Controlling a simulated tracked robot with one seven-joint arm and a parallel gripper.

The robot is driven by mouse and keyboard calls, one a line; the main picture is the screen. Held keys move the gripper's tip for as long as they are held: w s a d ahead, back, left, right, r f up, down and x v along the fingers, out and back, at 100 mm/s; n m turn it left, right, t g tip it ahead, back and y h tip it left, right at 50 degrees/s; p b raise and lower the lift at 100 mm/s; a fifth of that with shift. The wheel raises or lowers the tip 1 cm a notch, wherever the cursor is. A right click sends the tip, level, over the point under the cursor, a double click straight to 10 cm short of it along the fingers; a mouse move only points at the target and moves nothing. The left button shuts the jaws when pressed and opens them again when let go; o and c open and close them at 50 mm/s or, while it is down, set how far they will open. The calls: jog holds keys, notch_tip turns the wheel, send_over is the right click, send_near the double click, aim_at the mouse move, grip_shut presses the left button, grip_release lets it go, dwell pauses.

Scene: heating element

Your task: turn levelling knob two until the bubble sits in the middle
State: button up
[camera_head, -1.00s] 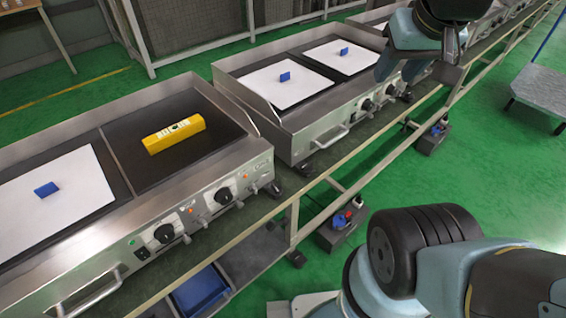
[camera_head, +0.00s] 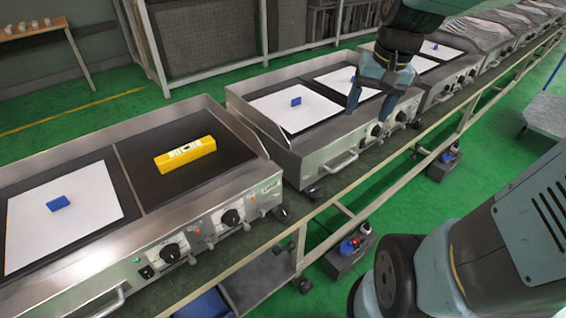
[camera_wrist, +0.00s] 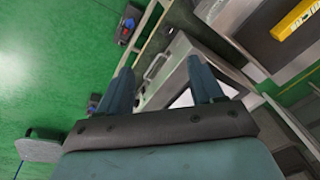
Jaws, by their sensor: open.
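A yellow spirit level (camera_head: 186,155) lies on the dark right-hand plate of the nearest heating unit. Its bubble is too small to read. It also shows at the top right of the wrist view (camera_wrist: 294,20). Black levelling feet show under the units: one at the nearest unit's right corner (camera_head: 281,213) and one under the second unit's left corner (camera_head: 313,193). I cannot tell which is knob two. My gripper (camera_head: 368,112) is open and empty, fingers down, over the second unit's front right, away from the level and these feet. Its fingers show in the wrist view (camera_wrist: 161,66).
White sheets with blue blocks (camera_head: 59,203) lie on other plates. Black control knobs (camera_head: 170,253) line the front panels. The units stand in a row on a long bench (camera_head: 335,212). Boxes (camera_head: 348,254) sit below its edge.

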jog(key=w+f+m+g+y, duration=0.2)
jog(key=w+f+g, duration=0.1)
jog(key=w+f, duration=0.4)
jog(key=m+g+y, duration=0.3)
jog(key=m+y, duration=0.7)
send_near(285, 210)
jog(key=x, duration=0.8)
jog(key=shift+w+a+f, duration=0.1)
jog(key=shift+f, duration=0.05)
jog(key=c, duration=0.8)
